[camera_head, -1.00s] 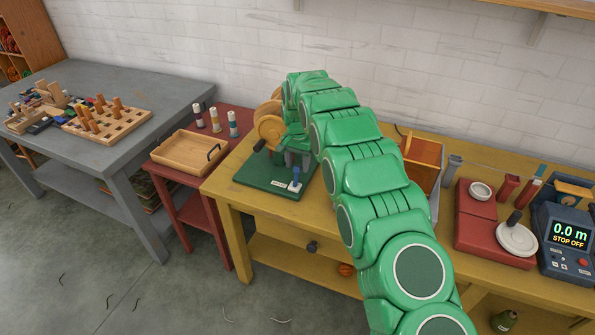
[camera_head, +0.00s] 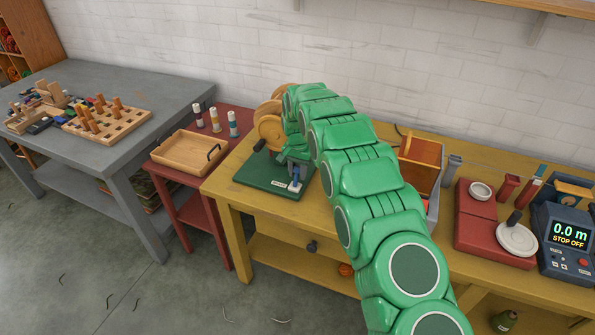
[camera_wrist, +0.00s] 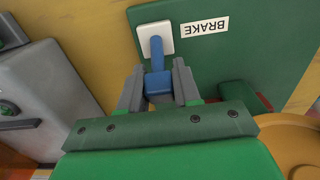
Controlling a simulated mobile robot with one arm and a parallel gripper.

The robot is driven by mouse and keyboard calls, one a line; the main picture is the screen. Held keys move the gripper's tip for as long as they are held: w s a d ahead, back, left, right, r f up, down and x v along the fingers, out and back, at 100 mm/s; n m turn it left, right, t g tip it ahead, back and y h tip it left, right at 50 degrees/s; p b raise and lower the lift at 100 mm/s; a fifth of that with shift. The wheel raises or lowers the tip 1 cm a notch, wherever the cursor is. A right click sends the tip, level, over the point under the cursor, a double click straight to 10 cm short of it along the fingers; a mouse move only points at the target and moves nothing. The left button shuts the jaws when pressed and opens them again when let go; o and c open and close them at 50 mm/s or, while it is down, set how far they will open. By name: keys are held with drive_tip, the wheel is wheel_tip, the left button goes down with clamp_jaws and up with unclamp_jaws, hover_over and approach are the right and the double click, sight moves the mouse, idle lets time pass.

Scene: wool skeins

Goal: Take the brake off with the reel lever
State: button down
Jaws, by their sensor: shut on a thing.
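The reel lever is a blue stick with a thicker blue end, rising from a white plate (camera_wrist: 167,29) on a green base beside a label reading BRAKE (camera_wrist: 205,24). In the wrist view the lever (camera_wrist: 157,55) runs between my fingers. My gripper (camera_wrist: 159,82) is shut on its thick blue end. In the head view the lever (camera_head: 294,184) stands at the front of the green base (camera_head: 262,179), and my arm hides part of the gripper and the reel. A wooden reel wheel (camera_head: 268,130) shows at the left of my arm.
A wooden tray (camera_head: 185,157) and several spools stand on the red table at left. An orange wooden box (camera_head: 421,165), a red scale (camera_head: 490,225) and a meter reading 0.0 m STOP OFF (camera_head: 569,235) stand to the right on the yellow bench.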

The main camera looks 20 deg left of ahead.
sight(295, 178)
drive_tip(key=shift+r, duration=0.1)
idle(0.3)
drive_tip(key=shift+s+r+t, duration=0.15)
drive_tip(key=shift+s+t, duration=0.3)
drive_tip(key=shift+t, duration=0.55)
drive_tip(key=shift+s+r+t, duration=0.1)
drive_tip(key=shift+s+t, duration=0.35)
drive_tip(key=shift+t, duration=0.6)
drive_tip(key=shift+s+t, duration=0.45)
drive_tip(key=shift+t, duration=0.6)
drive_tip(key=shift+s+t, duration=0.7)
drive_tip(key=shift+t, duration=0.7)
drive_tip(key=shift+s+f+t, duration=0.15)
drive_tip(key=shift+f+t, duration=0.1)
drive_tip(key=shift+t, duration=0.15)
drive_tip(key=c, duration=0.9)
unclamp_jaws()
drive_tip(key=shift+v, duration=3.95)
